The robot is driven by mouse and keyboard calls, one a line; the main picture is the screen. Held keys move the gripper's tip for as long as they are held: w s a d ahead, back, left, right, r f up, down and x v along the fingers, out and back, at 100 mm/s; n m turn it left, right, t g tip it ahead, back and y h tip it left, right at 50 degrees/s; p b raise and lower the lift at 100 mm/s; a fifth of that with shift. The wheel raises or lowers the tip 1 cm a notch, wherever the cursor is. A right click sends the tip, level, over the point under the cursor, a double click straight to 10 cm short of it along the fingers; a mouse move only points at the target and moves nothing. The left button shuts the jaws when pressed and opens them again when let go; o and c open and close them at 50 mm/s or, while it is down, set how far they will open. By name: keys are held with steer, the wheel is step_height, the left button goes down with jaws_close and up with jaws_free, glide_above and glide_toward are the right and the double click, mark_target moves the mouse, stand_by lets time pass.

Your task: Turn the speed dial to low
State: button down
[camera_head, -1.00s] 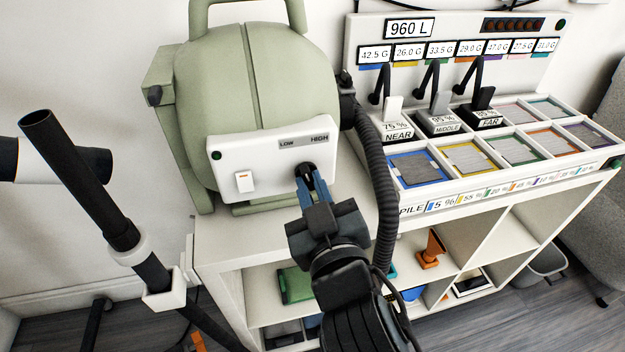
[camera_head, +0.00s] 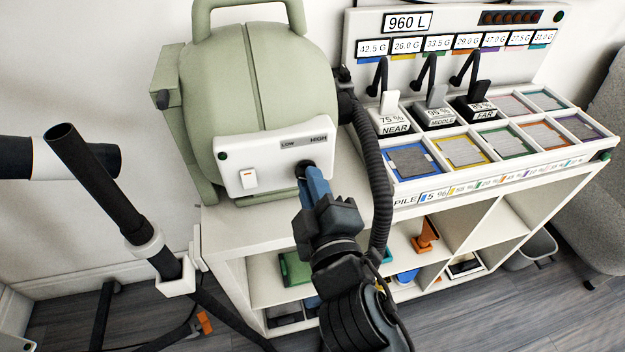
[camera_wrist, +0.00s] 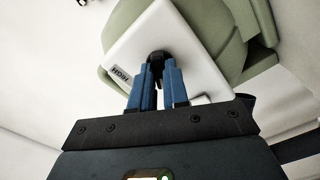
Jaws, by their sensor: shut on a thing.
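The speed dial (camera_head: 308,169) is a small black knob on the white control panel (camera_head: 275,172) of a green rounded machine (camera_head: 250,85). The panel bears a grey label reading LOW on the left and HIGH on the right. My gripper (camera_head: 312,178) reaches up from below, its blue fingers shut on the dial and hiding part of it. The wrist view shows the black dial (camera_wrist: 158,57) between the fingertips (camera_wrist: 157,68), with the word HIGH beside it. The dial's pointer is hidden, so I cannot tell its setting.
A white switch (camera_head: 248,178) and a dark green spot sit on the panel's left. A black ribbed hose (camera_head: 378,150) hangs close right of my arm. The shelf unit (camera_head: 480,215) holds levers and coloured pads. A black tube (camera_head: 95,185) stands at left.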

stand_by(0.5)
steer(key=c, duration=1.1)
jaws_free()
steer(key=shift+b+v, duration=0.6)
steer(key=shift+v, duration=3.3)
